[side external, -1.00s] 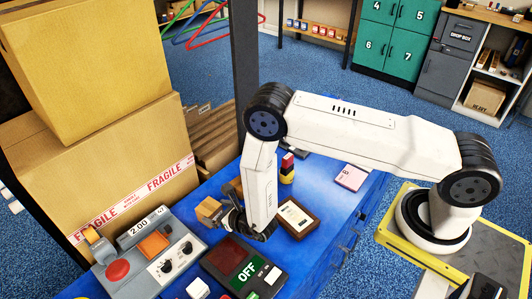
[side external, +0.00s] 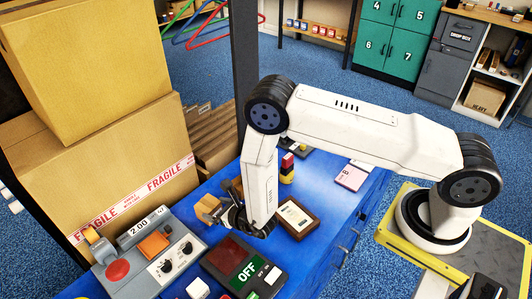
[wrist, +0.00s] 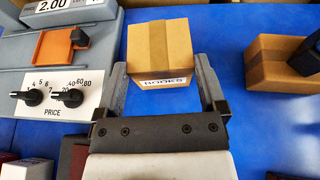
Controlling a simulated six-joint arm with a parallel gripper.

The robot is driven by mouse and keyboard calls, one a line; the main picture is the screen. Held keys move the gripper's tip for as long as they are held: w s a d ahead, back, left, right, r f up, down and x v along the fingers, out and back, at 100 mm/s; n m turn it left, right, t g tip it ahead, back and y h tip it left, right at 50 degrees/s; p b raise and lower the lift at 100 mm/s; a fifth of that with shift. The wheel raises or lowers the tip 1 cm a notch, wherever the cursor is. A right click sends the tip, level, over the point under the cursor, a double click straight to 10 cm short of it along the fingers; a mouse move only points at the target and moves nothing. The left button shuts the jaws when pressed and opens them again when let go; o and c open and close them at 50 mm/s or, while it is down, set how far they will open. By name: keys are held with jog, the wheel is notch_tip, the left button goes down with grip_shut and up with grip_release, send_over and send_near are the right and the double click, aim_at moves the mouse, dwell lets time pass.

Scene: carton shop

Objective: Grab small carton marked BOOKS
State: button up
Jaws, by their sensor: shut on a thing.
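The small carton marked BOOKS (wrist: 160,42) is plain brown with a white label on its near face, seen in the wrist view. My gripper (wrist: 161,76) has one finger on each side of it and is shut on it. In the side external view my gripper (side external: 232,212) is low over the blue bench, with a small brown carton (side external: 207,208) at its left. The arm hides part of the gripper there. How far the carton is off the bench I cannot tell.
Another small brown carton (wrist: 277,62) lies close on the right, with a black object by it. The price machine (side external: 150,250) with knobs is on the left. A keypad box marked OFF (side external: 243,268) is in front.

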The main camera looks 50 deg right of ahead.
jog(key=shift+r, duration=0.5)
jog(key=s+d+r, duration=0.3)
jog(key=s+r, duration=0.7)
jog(key=s, duration=0.3)
jog(key=shift+s+r, duration=0.3)
jog(key=shift+d, duration=0.15)
